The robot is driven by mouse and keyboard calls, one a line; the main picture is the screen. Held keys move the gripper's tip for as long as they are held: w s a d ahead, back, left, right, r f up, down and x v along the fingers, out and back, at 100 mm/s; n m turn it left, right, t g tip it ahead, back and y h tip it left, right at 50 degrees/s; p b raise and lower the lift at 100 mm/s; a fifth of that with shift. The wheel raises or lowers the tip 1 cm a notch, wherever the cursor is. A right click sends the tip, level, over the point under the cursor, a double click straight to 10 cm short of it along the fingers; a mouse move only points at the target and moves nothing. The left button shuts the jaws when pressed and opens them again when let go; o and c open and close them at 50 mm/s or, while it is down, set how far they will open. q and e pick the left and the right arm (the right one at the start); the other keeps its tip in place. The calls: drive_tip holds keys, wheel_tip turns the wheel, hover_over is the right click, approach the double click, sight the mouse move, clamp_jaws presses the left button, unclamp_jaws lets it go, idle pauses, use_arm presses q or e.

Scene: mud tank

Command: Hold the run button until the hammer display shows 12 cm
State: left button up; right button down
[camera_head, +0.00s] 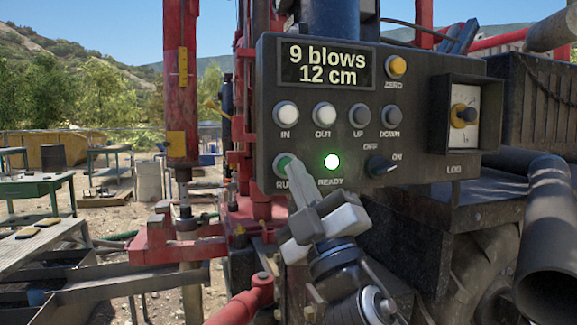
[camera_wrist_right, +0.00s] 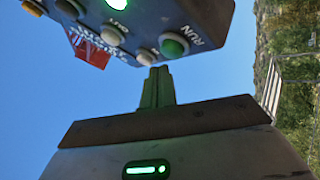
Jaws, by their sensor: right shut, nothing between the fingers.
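The dark control panel (camera_head: 300,110) carries a display (camera_head: 322,66) reading "9 blows" and "12 cm". The green run button (camera_head: 285,161) sits at its lower left, above the label RUN, and also shows in the right wrist view (camera_wrist_right: 173,45). My right gripper (camera_head: 291,172) is shut and empty, its fingertips at the lower right of the run button in the head view. In the right wrist view its closed fingertips (camera_wrist_right: 158,70) end close to the button. I cannot tell whether they touch it. My left gripper is not in view.
The ready light (camera_head: 332,161) glows green beside the run button. A red rig mast (camera_head: 181,90) stands left.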

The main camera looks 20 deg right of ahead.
drive_tip(key=s+p, duration=0.1)
drive_tip(key=s, duration=0.4)
idle(0.3)
wheel_tip(320, 180, down, 26)
drive_tip(key=w+m+g+h, duration=0.1)
drive_tip(key=m+g+h, duration=0.2)
drive_tip(key=m+g, duration=0.45)
drive_tip(key=s+f+m+g, duration=0.2)
drive_tip(key=s+f+g, duration=0.2)
drive_tip(key=s+f, duration=0.4)
drive_tip(key=s+f+m+g, duration=0.3)
drive_tip(key=s+f, duration=0.5)
drive_tip(key=f, duration=0.7)
drive_tip(key=shift+s+f+g+p, duration=0.15)
drive_tip(key=shift+g+p, duration=0.15)
drive_tip(key=shift+g, duration=0.25)
drive_tip(key=shift+a, duration=0.1)
